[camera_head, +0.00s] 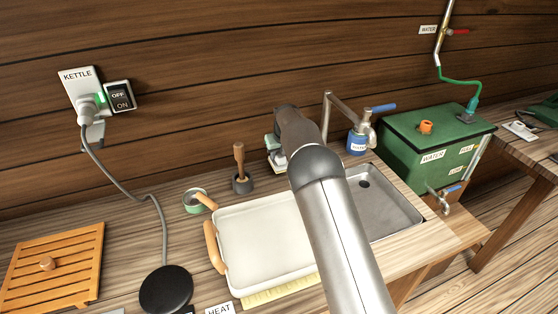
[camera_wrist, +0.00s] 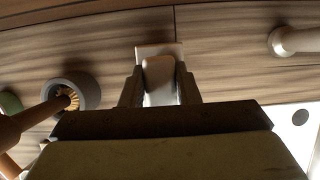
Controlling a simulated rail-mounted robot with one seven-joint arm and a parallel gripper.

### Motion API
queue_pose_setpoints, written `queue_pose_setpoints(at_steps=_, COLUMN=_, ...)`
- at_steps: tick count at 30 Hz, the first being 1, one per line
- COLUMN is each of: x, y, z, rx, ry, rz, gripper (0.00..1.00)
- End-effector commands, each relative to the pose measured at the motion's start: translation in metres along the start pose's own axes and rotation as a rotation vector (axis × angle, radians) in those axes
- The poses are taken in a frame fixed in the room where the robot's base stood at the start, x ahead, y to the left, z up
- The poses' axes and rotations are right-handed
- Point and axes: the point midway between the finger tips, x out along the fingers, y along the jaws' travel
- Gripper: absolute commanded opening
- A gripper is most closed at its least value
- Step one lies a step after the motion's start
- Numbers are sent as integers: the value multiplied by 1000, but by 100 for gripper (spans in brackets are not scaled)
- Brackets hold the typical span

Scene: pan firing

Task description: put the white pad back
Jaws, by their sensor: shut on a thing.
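The white pad (camera_wrist: 159,76) stands between the two dark fingers of my gripper (camera_wrist: 159,88) in the wrist view. The fingers are shut on it. Its far end is over or against a small pale plate (camera_wrist: 146,48) on the wooden counter; I cannot tell whether they touch. In the head view my arm hides most of this spot. Only a small pale, partly greenish patch (camera_head: 276,158) shows left of my arm's end, behind the white tray, and I cannot separate pad from gripper there.
A dark cup with a wooden-handled tool (camera_head: 241,182) stands just left of my gripper. The white tray (camera_head: 262,245) lies in front, with the sink (camera_head: 385,205) and tap (camera_head: 343,116) to the right. A green water tank (camera_head: 400,135), a kettle base (camera_head: 166,290) and a slatted board (camera_head: 50,270) stand farther off.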

Motion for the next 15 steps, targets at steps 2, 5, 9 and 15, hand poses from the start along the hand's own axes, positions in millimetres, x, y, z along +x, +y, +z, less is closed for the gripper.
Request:
queue_pose_setpoints(at_steps=2, x=4, y=0, z=-2, rx=0, ry=1, rz=0, gripper=8)
queue_pose_setpoints(at_steps=5, x=12, y=0, z=-5, rx=0, ry=1, rz=0, gripper=8)
queue_pose_setpoints(at_steps=9, x=31, y=0, z=-13, rx=0, ry=2, rz=0, gripper=8)
queue_pose_setpoints(at_steps=15, x=37, y=0, z=-15, rx=0, ry=-2, rz=-1, gripper=8)
